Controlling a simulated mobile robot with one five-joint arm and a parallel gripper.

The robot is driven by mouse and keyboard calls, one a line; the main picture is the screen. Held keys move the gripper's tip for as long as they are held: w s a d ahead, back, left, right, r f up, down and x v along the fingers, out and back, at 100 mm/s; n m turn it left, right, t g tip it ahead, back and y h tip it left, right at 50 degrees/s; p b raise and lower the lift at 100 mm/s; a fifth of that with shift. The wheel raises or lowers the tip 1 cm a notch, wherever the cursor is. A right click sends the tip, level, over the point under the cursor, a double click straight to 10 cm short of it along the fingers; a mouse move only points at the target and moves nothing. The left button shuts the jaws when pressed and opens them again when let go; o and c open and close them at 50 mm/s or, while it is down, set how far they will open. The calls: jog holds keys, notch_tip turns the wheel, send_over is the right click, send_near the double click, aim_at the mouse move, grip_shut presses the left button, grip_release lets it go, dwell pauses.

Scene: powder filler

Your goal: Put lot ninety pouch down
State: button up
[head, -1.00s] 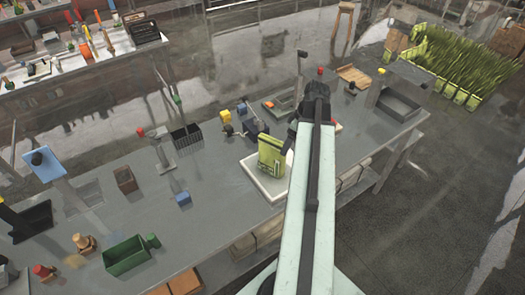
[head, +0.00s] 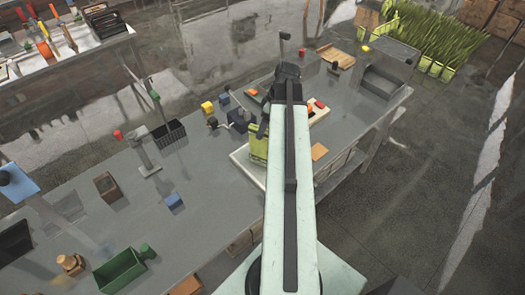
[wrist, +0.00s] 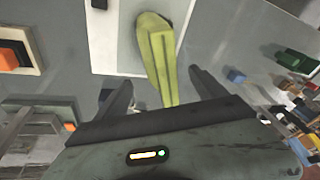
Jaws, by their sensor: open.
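The yellow-green pouch (head: 259,146) stands on a white tray (head: 239,157) on the grey bench, partly hidden behind my arm in the head view. In the head view the fingers are hidden by my arm.
A green bin (head: 119,270), a blue block (head: 174,201) and a brown box (head: 110,187) stand on the bench to the left. A black rack (head: 168,136) and a yellow block (head: 207,107) are behind. An orange-and-black item (wrist: 12,55) lies left in the wrist view.

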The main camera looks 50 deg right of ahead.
aim_at(264, 147)
jog(key=b+x, duration=0.4)
jog(key=shift+s+a+f, duration=0.15)
jog(key=shift+f, duration=0.25)
jog(key=shift+f+b, duration=0.3)
jog(key=shift+b, duration=0.05)
grip_shut()
